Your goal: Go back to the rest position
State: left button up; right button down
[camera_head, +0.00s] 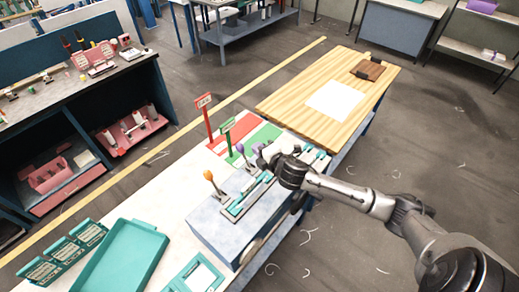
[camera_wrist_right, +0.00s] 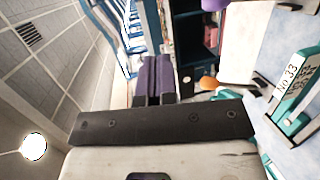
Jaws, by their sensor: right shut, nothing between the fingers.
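My right arm reaches in from the right in the head view. Its gripper (camera_head: 264,154) is over the grey-blue machine block (camera_head: 222,226), close to its levers and teal-marked parts. In the right wrist view the two purple-grey fingers (camera_wrist_right: 152,78) lie side by side, shut with nothing between them. An orange-knobbed lever (camera_head: 208,176) stands left of the gripper, and it also shows in the wrist view (camera_wrist_right: 208,83). A purple knob (camera_head: 240,148) is just left of the gripper. I cannot tell whether the gripper touches the block. My left gripper is not in view.
A red sign (camera_head: 204,104) and a green sign (camera_head: 227,126) stand behind the block. A teal tray (camera_head: 122,262) lies at the front left. A wooden table (camera_head: 285,98) with a white sheet is beyond. Open floor (camera_head: 440,130) lies to the right.

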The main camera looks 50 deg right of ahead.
jog(key=shift+s+a+r, duration=0.1)
jog(key=shift+s+r, duration=0.15)
jog(key=shift+s, duration=0.05)
dwell(0.5)
